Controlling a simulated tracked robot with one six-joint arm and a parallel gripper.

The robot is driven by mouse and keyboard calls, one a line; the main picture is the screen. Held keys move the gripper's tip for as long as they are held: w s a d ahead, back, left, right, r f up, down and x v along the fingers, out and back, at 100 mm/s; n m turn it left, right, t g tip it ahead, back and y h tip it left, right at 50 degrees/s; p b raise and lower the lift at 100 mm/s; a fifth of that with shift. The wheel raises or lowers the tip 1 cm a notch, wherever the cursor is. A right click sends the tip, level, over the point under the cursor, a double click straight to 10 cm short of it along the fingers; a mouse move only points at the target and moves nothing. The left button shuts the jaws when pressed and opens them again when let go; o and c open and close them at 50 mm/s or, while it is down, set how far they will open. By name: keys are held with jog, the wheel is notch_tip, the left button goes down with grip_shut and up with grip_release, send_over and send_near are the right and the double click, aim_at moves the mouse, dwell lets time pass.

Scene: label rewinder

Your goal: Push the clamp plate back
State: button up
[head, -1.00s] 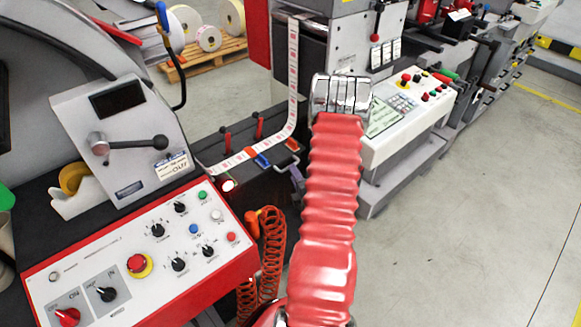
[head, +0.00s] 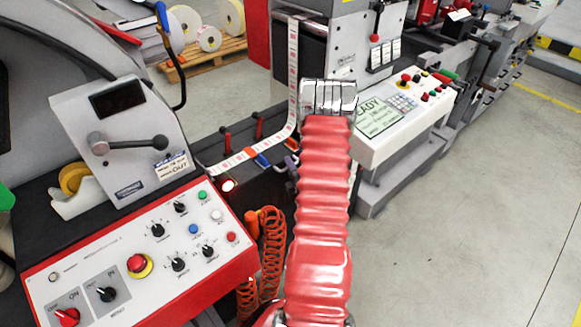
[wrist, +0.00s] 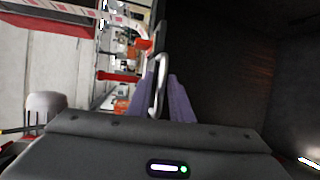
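I cannot single out the clamp plate for certain. An orange piece also shows in the wrist view (wrist: 143,45). My gripper (wrist: 162,82) has two purple fingers in the wrist view. A bent silver bar (wrist: 161,72) shows between them; whether they touch it is unclear. In the head view my red-sleeved arm with its chrome joint hides most of the gripper; a bit of purple shows beside the sleeve near the web.
Two red-handled levers (head: 227,138) stand behind the web. A red-edged control panel (head: 140,255) and coiled orange hose (head: 270,250) are at lower left. A keypad console (head: 400,110) is right of my arm. Open floor lies at right.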

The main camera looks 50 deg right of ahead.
aim_at(263, 145)
jog(key=shift+f, duration=0.2)
jog(key=c, duration=0.3)
jog(key=shift+s+a, duration=0.1)
grip_shut()
jog(key=shift+f, duration=0.15)
jog(key=shift+s, duration=0.1)
jog(key=w+d, duration=0.1)
jog(key=w, duration=0.4)
jog(key=w+d, duration=0.1)
jog(key=w, duration=0.4)
jog(key=w+d, duration=0.1)
jog(key=w, duration=0.4)
jog(key=shift+w+d+f, duration=0.1)
jog(key=shift+w+d, duration=0.1)
jog(key=shift+w, duration=0.25)
jog(key=o, duration=0.7)
grip_release()
jog(key=shift+w, duration=0.15)
jog(key=shift+d, duration=0.1)
